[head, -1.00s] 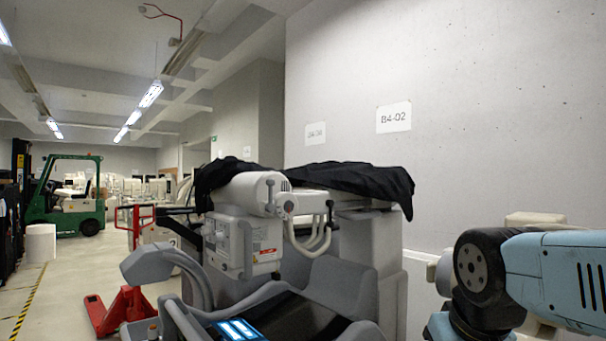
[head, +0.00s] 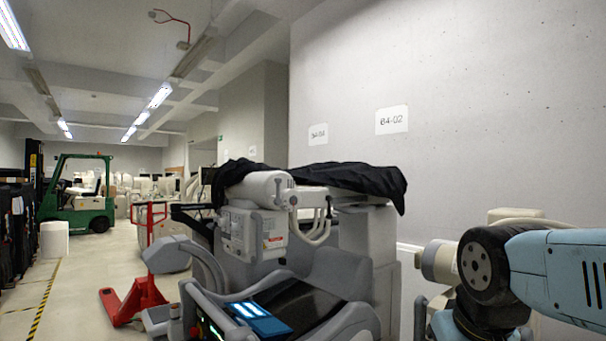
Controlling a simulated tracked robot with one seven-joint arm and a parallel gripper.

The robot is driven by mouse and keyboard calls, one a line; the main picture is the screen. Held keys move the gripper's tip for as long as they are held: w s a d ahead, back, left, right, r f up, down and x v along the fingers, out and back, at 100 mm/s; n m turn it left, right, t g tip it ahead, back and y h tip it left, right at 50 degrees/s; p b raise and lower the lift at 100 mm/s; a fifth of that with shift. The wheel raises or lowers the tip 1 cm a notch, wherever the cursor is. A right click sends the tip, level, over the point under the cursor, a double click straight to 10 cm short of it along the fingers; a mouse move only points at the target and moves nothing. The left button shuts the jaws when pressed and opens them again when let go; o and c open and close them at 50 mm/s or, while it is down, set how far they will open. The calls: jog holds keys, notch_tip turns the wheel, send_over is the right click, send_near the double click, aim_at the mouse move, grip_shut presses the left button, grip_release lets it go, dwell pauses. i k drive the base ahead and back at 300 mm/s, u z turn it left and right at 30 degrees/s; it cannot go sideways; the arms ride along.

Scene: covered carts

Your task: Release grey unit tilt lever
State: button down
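The grey unit (head: 345,262) stands ahead of me in the middle of the head view, with a black cover (head: 340,177) draped over its top. Its white head section (head: 250,228) carries a horizontal cylinder, small dark handles and a label with red. Pale curved tubes hang to the right of it. I cannot tell which part is the tilt lever. A lit blue screen (head: 262,318) sits low at the unit's front. My blue arm shows at the lower right, apart from the unit. My gripper is not in view.
A red pallet truck (head: 138,290) stands left of the unit. A green forklift (head: 85,205) and a white cylinder (head: 54,239) are farther left. A concrete wall (head: 450,80) with a B4-02 sign (head: 391,120) rises behind.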

aim_at(278, 201)
jog(key=u, duration=0.15)
jog(key=i, duration=0.95)
jog(key=z, duration=0.1)
